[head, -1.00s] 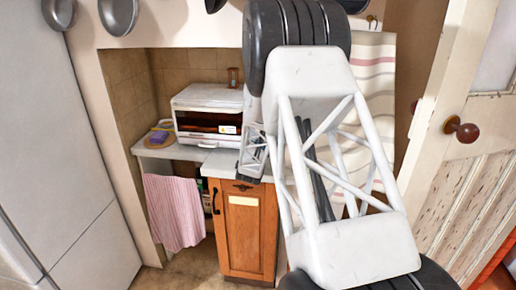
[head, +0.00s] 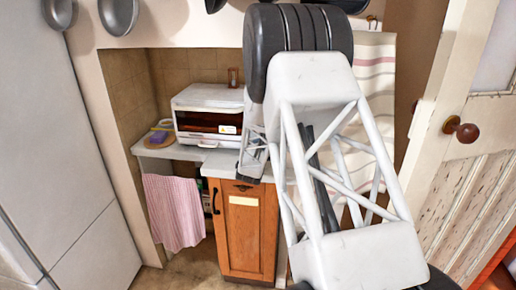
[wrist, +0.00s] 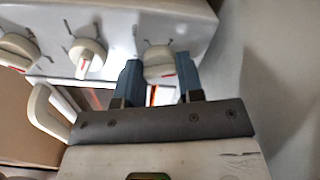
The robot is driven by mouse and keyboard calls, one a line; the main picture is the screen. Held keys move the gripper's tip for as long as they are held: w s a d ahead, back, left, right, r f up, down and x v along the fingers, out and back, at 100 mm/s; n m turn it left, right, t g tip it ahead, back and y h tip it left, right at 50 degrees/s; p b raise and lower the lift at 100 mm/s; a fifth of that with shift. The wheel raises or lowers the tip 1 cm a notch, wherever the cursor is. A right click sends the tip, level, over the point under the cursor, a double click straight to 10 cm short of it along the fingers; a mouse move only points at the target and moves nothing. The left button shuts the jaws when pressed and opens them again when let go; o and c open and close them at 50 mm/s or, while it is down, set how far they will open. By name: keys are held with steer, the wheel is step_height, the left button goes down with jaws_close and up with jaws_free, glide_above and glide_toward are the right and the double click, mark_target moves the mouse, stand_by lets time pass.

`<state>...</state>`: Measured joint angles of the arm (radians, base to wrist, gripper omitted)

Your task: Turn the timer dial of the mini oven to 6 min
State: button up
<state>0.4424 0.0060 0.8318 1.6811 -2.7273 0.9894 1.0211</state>
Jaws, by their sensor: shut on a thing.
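The white mini oven (head: 208,94) stands on the counter in the head view. My arm covers its right side and dials there. In the wrist view its panel (wrist: 120,20) carries three cream dials: a left one (wrist: 17,50), a middle one (wrist: 87,57) with a red mark, and a right-hand one (wrist: 160,60). The blue fingers of my gripper (wrist: 158,75) are on both sides of the right-hand dial and shut on it. Its pointer and scale are too blurred and covered to read.
The oven door's pale handle (wrist: 50,112) is close to the left of my gripper in the wrist view. A grey wall (wrist: 265,70) is close on the right.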

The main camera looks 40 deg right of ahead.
steer(key=o, duration=0.9)
steer(key=shift+s+a, duration=0.1)
steer(key=shift+v, duration=3.75)
steer(key=shift+c, duration=0.2)
